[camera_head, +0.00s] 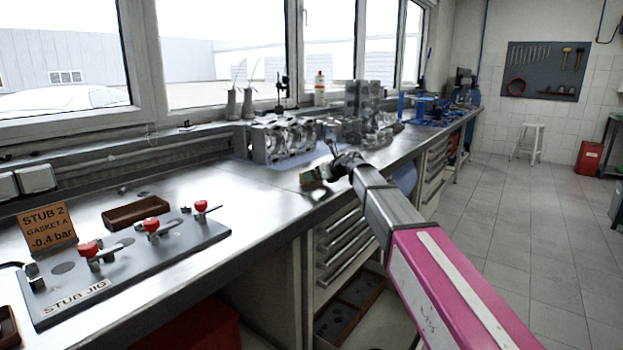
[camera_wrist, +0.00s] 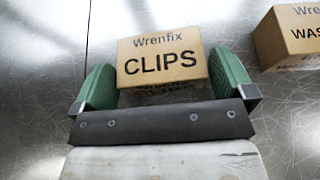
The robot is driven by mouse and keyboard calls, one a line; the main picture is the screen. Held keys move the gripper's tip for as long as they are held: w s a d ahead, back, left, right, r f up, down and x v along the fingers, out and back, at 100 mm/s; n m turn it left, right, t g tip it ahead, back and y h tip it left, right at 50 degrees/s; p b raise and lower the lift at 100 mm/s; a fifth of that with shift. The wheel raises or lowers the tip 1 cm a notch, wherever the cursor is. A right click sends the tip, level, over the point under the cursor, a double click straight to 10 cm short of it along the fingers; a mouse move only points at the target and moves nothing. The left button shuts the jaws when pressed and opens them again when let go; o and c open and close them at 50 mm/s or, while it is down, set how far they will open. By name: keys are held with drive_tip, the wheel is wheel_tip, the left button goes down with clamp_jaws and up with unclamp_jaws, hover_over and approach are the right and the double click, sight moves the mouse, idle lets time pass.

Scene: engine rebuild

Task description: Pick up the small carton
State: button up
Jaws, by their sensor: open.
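The small carton (camera_wrist: 160,62) is a tan box printed "Wrenfix CLIPS", lying on the scratched metal bench top in the wrist view. My gripper (camera_wrist: 165,85) is open, with one green finger pad on each side of the carton. A narrow gap shows at the left finger; the right pad is very close to the carton, and I cannot tell whether it touches. In the head view my gripper (camera_head: 319,174) is small at the end of my arm, over the bench's front part, and the carton is hard to make out there.
A second tan carton (camera_wrist: 291,38), lettered "WAS...", stands to the right in the wrist view. In the head view an engine block (camera_head: 283,140) stands on the bench behind my gripper. A stub jig (camera_head: 125,262) with red-knobbed clamps is at the left. Bare bench (camera_head: 215,185) lies between.

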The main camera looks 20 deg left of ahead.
drive_tip(key=x, duration=0.3)
drive_tip(key=shift+d, duration=0.1)
drive_tip(key=c, duration=0.8)
drive_tip(key=shift+r, duration=0.15)
drive_tip(key=shift+r, duration=0.5)
drive_tip(key=r, duration=0.1)
drive_tip(key=s+r, duration=0.1)
drive_tip(key=r, duration=0.1)
drive_tip(key=shift+r, duration=0.25)
drive_tip(key=s+a+r, duration=0.1)
drive_tip(key=s+r, duration=0.1)
drive_tip(key=s, duration=0.1)
drive_tip(key=s+a+r, duration=0.2)
drive_tip(key=s, duration=0.1)
drive_tip(key=s+a+r, duration=0.1)
drive_tip(key=s+r, duration=0.1)
drive_tip(key=s, duration=0.1)
drive_tip(key=shift+s+a+r, duration=0.15)
drive_tip(key=shift+s+a, duration=0.15)
drive_tip(key=shift+s, duration=0.05)
